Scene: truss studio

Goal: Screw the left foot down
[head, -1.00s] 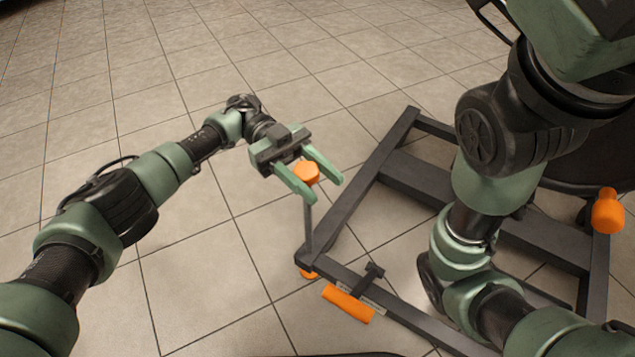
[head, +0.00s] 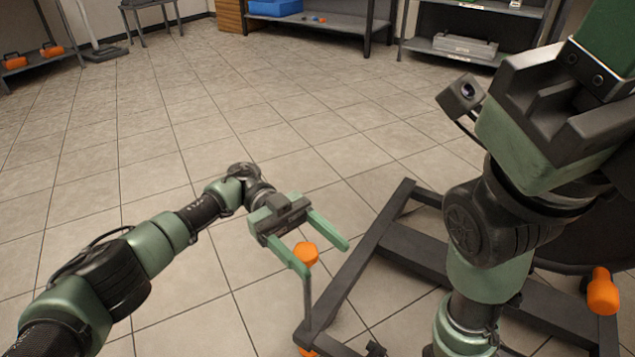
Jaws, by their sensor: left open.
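The left foot has an orange knob (head: 306,254) on top of a thin upright grey rod (head: 307,300) at the near left corner of the dark frame. Its orange lower end (head: 307,351) is cut by the bottom edge. My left gripper (head: 325,260) is open at the knob. The knob shows between its green fingers, closer to the nearer finger, which overlaps its edge. I cannot tell if they touch. My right gripper (head: 575,110) looms large at the upper right, and its fingertips are out of the picture.
The dark frame (head: 352,262) stands on the tiled floor, with another orange knob (head: 602,292) at its right side. My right arm hides part of the frame. Shelves (head: 335,20) stand far back. The floor left of and behind the frame is clear.

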